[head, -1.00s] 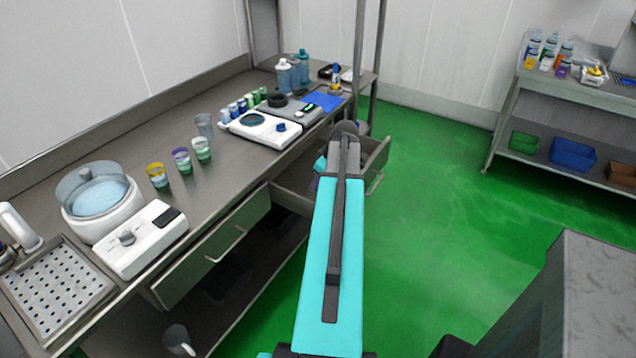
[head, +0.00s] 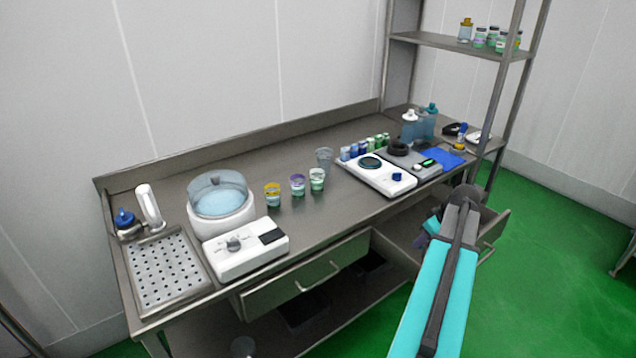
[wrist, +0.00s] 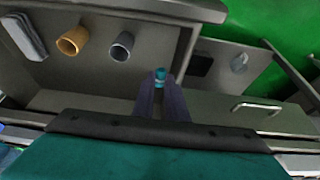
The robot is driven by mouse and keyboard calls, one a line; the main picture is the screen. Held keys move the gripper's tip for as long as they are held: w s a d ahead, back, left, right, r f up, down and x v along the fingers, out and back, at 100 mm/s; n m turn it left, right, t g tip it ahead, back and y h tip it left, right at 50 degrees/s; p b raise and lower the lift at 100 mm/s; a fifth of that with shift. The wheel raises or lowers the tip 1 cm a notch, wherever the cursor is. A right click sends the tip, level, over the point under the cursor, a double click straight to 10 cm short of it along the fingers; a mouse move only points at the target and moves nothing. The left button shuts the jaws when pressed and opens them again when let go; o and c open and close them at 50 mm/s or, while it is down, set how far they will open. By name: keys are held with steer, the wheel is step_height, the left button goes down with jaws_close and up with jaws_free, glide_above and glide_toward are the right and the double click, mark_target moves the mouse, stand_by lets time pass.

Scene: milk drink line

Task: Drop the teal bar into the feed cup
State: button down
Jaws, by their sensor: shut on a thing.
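In the wrist view, my gripper (wrist: 160,84) is shut on the teal bar (wrist: 160,74), whose small end shows between the fingertips. In the head view my arm hides most of the gripper, by the open drawer at the bench's right part. I cannot tell for sure which vessel is the feed cup. A clear empty-looking cup (head: 324,160) stands on the bench, behind a row of cups with a yellow (head: 272,195), a purple (head: 297,185) and a green (head: 317,179) band. The bar is apart from all of these.
An open drawer holds an orange cup (wrist: 73,41), a grey cup (wrist: 122,46) and a grey flat piece (wrist: 25,36). A round water bath (head: 221,203), a white hotplate (head: 375,174) and a perforated drain tray (head: 165,270) are on the bench. The front bench middle is clear.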

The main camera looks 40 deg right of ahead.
steer(key=w+a+r+p, duration=0.1)
steer(key=w+a+r, duration=0.5)
steer(key=w+r, duration=0.2)
steer(key=w+a+r, duration=0.3)
steer(key=w+a, duration=0.3)
steer(key=a, duration=0.6)
steer(key=w+a+r, duration=0.3)
steer(key=w+a, duration=0.4)
steer(key=a, duration=0.4)
steer(key=w+a+r, duration=0.2)
steer(key=w+a, duration=0.5)
steer(key=a, duration=0.5)
steer(key=shift+w+a+r+b, duration=0.15)
steer(key=shift+a+r+b, duration=0.15)
steer(key=shift+r+b, duration=0.1)
steer(key=a+r, duration=0.1)
steer(key=a, duration=0.7)
steer(key=w+a+r, duration=0.1)
steer(key=a+r, duration=0.1)
steer(key=a, duration=0.6)
steer(key=shift+a+r, duration=0.25)
